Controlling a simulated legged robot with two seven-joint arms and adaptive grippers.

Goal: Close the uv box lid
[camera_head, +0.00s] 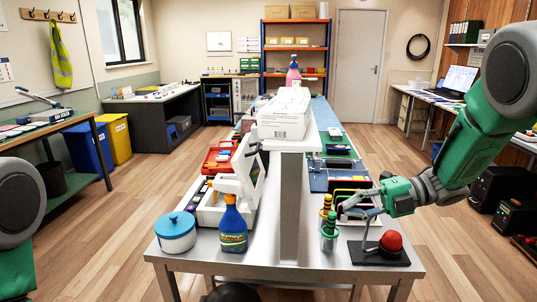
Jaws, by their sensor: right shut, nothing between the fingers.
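The white uv box (209,214) stands on the left half of the metal table, behind a blue spray bottle. Its white lid (246,160) appears raised and steeply tilted; the bottle hides part of the box front.
The blue spray bottle (233,228) and a blue-lidded white pot (176,233) stand in front of the box. A white post (291,205) carries a carton (284,114).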

